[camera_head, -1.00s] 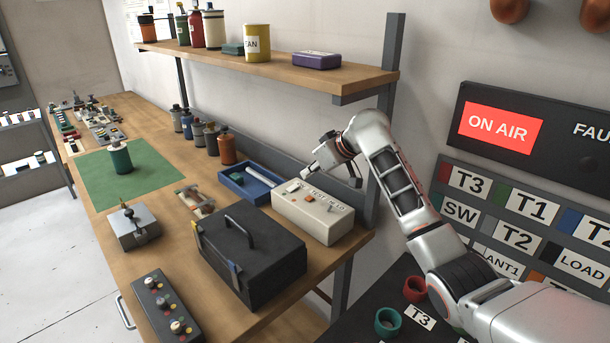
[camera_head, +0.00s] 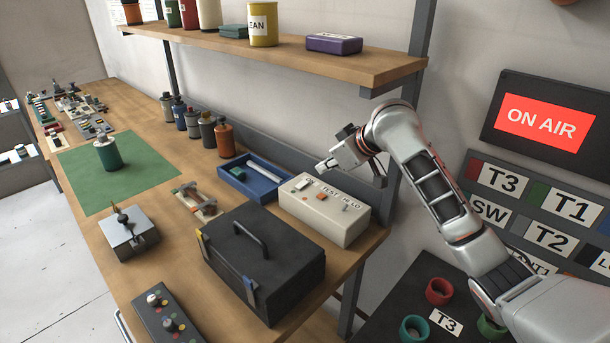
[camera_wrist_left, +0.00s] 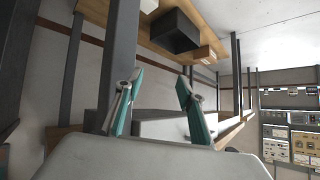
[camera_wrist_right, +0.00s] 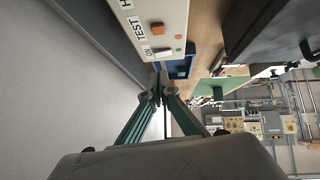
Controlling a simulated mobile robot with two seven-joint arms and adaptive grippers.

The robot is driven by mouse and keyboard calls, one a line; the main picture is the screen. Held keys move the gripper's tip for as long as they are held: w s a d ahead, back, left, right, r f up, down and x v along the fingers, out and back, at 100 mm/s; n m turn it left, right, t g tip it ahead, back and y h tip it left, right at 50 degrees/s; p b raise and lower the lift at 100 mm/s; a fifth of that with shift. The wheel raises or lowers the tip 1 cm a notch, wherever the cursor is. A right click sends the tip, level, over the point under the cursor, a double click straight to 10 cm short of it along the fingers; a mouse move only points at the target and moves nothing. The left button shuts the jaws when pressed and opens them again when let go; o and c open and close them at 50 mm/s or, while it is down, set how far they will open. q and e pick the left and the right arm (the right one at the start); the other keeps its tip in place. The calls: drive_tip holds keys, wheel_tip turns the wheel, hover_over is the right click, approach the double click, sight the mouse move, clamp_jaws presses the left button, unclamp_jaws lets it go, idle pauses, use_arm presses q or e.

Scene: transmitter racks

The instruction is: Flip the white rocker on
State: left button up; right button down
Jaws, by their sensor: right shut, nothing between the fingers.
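The beige test box (camera_head: 320,218) stands on the bench by the rack post. A small white rocker (camera_head: 302,184) is on its top near the far-left end, beside an orange button (camera_head: 320,197). In the right wrist view the white rocker (camera_wrist_right: 162,53) lies beside the "ON" label. My right gripper (camera_head: 325,167) is shut and empty, just beyond the rocker end of the box. Its closed fingertips (camera_wrist_right: 156,94) look apart from the rocker. I cannot tell the rocker's tilt. My left gripper (camera_wrist_left: 158,92) is open and empty in its wrist view, away from the box.
A blue tray (camera_head: 240,186) lies left of the box, and a black case (camera_head: 275,275) stands in front of it. A wooden shelf (camera_head: 340,66) hangs above, held by a grey post (camera_head: 420,40).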

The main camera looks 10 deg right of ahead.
sight(302, 185)
drive_tip(key=shift+w+a+f, duration=0.1)
drive_tip(key=shift+w+f, duration=0.1)
drive_tip(key=x, duration=0.9)
drive_tip(key=shift+w+f, duration=0.15)
drive_tip(key=shift+w, duration=0.05)
